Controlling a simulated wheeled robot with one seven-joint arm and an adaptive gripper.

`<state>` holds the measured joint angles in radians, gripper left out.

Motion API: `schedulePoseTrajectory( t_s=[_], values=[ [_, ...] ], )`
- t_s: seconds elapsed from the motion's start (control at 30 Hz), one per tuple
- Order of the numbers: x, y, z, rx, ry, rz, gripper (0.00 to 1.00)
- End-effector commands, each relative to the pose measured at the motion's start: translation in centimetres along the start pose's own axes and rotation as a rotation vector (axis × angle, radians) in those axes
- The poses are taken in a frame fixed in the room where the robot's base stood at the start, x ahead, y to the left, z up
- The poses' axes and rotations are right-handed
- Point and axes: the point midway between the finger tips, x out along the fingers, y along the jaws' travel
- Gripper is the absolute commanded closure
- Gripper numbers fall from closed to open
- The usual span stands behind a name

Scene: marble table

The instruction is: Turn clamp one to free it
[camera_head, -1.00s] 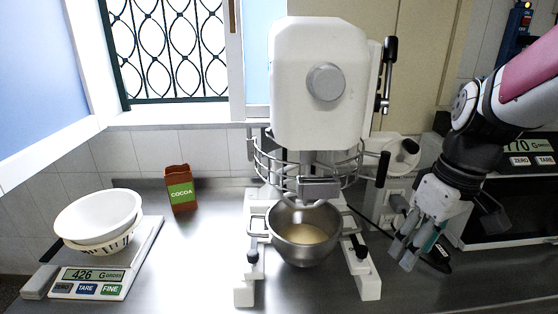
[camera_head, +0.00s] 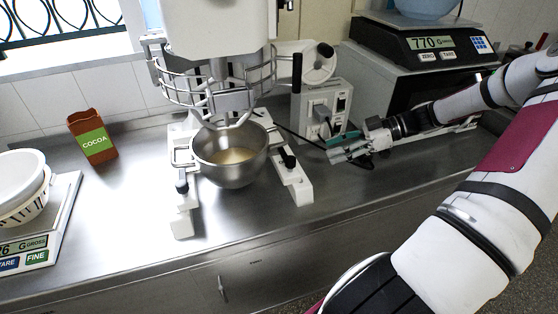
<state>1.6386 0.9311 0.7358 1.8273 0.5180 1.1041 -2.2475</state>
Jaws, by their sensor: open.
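The white stand mixer (camera_head: 205,30) holds a metal bowl (camera_head: 232,172) with pale contents between its two legs. A black-knobbed clamp (camera_head: 182,185) stands on the left leg beside the bowl's handle. A second black-knobbed clamp (camera_head: 288,160) stands on the right leg. I cannot tell which of them is clamp one. My gripper (camera_head: 332,150) is open and empty, to the right of the right clamp and apart from it. Its fingers point left, and it is in front of the mixer's grey control box.
The grey control box (camera_head: 318,110) with a cable is behind my gripper. A black scale (camera_head: 410,45) sits at the back right. A cocoa carton (camera_head: 92,137) and a white scale (camera_head: 62,215) with bowls are left. The steel counter (camera_head: 120,215) is clear in front.

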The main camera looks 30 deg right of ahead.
Motion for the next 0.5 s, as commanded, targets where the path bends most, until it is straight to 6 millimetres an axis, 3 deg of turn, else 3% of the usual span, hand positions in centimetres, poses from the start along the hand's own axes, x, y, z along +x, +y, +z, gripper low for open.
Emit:
schedulePoseTrajectory(
  t_s=[0.1, 0.23, 0.5],
  values=[
    [-0.7, 0.5, 0.5, -0.029, 0.040, 0.030, 0.54],
    [0.0, 0.6, 0.5, -0.037, 0.046, 0.034, 0.54],
    [4.7, 0.6, 0.3, -0.035, 0.045, 0.030, 0.54]
  ],
)
